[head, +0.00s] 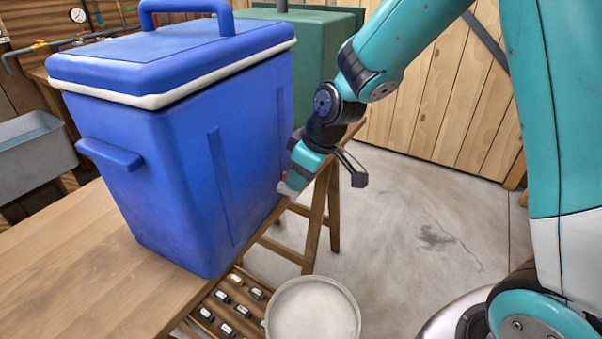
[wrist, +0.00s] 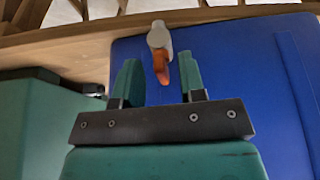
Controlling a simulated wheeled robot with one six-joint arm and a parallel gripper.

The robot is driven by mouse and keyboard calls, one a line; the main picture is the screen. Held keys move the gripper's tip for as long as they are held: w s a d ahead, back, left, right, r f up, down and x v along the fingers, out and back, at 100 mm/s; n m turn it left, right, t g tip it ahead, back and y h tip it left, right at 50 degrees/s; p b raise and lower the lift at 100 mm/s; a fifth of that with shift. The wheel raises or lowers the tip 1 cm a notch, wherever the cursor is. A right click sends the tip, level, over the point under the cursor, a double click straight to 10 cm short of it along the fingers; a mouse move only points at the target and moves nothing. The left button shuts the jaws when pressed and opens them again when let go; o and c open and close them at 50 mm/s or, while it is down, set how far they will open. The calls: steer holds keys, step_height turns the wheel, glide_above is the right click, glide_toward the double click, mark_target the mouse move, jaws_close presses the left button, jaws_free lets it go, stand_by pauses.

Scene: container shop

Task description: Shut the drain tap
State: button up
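The drain tap is a pale grey body (wrist: 158,37) with an orange lever (wrist: 161,68), low on the side of the blue cooler (head: 190,160). In the wrist view the lever points from the tap body toward my gripper (wrist: 160,75). My gripper is open, with one finger on each side of the lever's end and a gap to both. In the head view my gripper (head: 291,174) is at the cooler's lower right edge and hides most of the tap. I cannot tell whether any water runs from it.
The cooler stands on a wooden bench (head: 75,265). A pale round bucket (head: 313,312) is below, beside a low rack with several small dark items (head: 222,296). A green container (head: 318,50) stands behind the cooler. The concrete floor (head: 430,215) at right is clear.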

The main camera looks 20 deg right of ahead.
jaws_close()
steer(key=shift+a+m, duration=0.1)
steer(key=shift+m, duration=0.2)
steer(key=m+h, duration=0.1)
steer(key=m, duration=0.1)
steer(key=m+t+h+p, duration=0.1)
steer(key=m, duration=0.2)
steer(key=a+m+h+p, duration=0.1)
steer(key=m, duration=0.2)
steer(key=shift+s+a+r, duration=0.1)
steer(key=shift+s, duration=0.1)
stand_by(0.5)
steer(key=shift+o, duration=0.2)
jaws_free()
